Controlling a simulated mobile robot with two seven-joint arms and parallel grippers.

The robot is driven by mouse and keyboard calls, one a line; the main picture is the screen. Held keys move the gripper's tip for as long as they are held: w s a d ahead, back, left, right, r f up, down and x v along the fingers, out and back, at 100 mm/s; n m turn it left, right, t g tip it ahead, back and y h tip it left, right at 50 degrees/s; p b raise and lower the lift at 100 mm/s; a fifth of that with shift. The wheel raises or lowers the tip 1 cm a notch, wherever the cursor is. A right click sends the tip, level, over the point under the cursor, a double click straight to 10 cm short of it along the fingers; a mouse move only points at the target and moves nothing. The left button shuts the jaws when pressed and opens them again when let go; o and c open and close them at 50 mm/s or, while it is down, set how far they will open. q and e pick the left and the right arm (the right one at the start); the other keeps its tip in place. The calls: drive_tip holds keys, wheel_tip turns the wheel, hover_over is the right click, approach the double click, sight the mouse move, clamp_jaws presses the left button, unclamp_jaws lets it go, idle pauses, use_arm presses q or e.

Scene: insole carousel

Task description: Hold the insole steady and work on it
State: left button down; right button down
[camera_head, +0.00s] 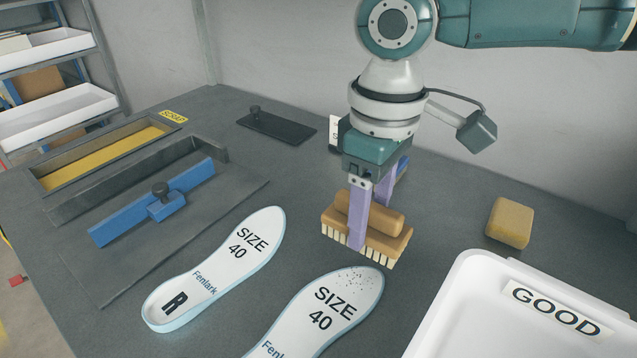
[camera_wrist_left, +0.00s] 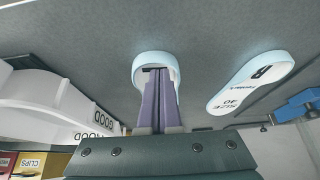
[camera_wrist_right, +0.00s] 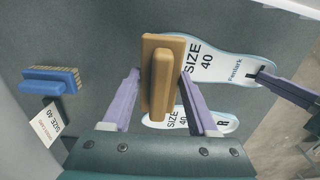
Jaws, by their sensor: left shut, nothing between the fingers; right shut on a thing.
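Two white insoles with pale blue edges lie on the grey table, both marked SIZE 40. The near insole (camera_head: 318,318) has dark specks on its toe; its heel is outside the head view. The other insole (camera_head: 218,265), marked R, lies to its left. My right gripper (camera_head: 357,240) is shut on a tan wooden brush (camera_head: 392,243), bristles down, just beyond the specked toe; the brush also shows in the right wrist view (camera_wrist_right: 161,80). My left gripper (camera_wrist_left: 156,72) is shut and empty, its fingertips at the near insole's heel (camera_wrist_left: 139,62). Whether they touch is unclear.
A white GOOD tray (camera_head: 452,290) stands at right, a yellow block (camera_head: 510,222) behind it. A blue bar fixture (camera_head: 120,222) and yellow-floored SCRAP trough (camera_head: 100,160) are at left.

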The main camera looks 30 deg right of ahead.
hover_over(351, 286)
drive_tip(key=w+d, duration=0.1)
drive_tip(key=d, duration=0.2)
drive_tip(key=shift+a+f, duration=0.2)
drive_tip(key=shift+f, duration=2.6)
drive_tip(key=shift+w+f, duration=0.1)
drive_tip(key=shift+f, duration=0.5)
drive_tip(key=shift+s+a, duration=0.3)
drive_tip(key=shift+a, duration=0.35)
drive_tip(key=shift+s+a, duration=0.3)
drive_tip(key=shift+a, duration=0.35)
drive_tip(key=shift+r, duration=0.1)
wheel_tip(351, 286, up, 7)
drive_tip(key=shift+d, duration=0.1)
